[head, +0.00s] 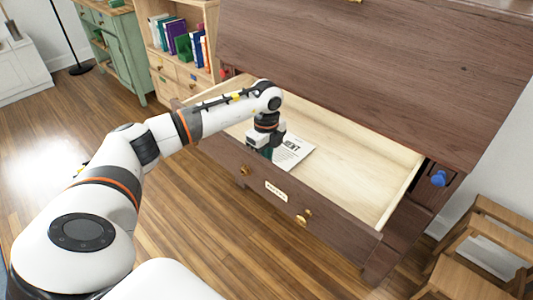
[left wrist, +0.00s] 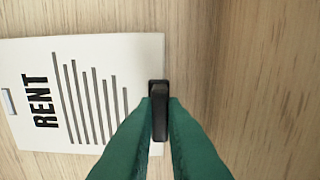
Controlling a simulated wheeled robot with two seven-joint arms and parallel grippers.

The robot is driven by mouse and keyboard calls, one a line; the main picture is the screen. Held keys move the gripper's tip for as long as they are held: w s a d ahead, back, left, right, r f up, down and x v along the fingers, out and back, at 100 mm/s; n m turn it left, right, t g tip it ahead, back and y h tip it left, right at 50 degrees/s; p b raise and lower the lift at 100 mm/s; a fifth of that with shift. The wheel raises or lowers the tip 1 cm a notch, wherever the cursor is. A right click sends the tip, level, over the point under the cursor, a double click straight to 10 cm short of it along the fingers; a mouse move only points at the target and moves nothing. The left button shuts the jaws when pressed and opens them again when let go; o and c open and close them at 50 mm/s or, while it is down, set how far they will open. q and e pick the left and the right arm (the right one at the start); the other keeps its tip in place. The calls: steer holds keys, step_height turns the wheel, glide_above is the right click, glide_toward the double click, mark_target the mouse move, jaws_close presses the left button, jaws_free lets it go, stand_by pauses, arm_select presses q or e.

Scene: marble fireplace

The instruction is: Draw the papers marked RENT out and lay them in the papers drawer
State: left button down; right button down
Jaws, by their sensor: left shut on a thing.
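The white papers marked RENT (head: 293,153) lie flat, or nearly so, over the pale floor of the open drawer (head: 345,180). In the left wrist view the papers (left wrist: 100,60) show the word RENT, several dark lines and a black clip (left wrist: 159,112) at one edge. My left gripper (head: 264,151) reaches down into the drawer at the papers' left edge. In the left wrist view its green fingers (left wrist: 160,118) are shut on the black clip. The gripper hides part of the papers in the head view. My right gripper is not in view.
The drawer front has brass knobs (head: 303,217) and a small label (head: 276,190), too small to read surely. The dark wooden cabinet (head: 380,70) overhangs the drawer's back. A wooden chair (head: 480,250) stands right; a bookshelf (head: 180,45) stands behind. The drawer's right half is empty.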

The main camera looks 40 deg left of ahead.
arm_select(q)
steer(key=shift+f, duration=0.1)
steer(key=c, duration=1.4)
jaws_free()
steer(key=shift+c, duration=0.2)
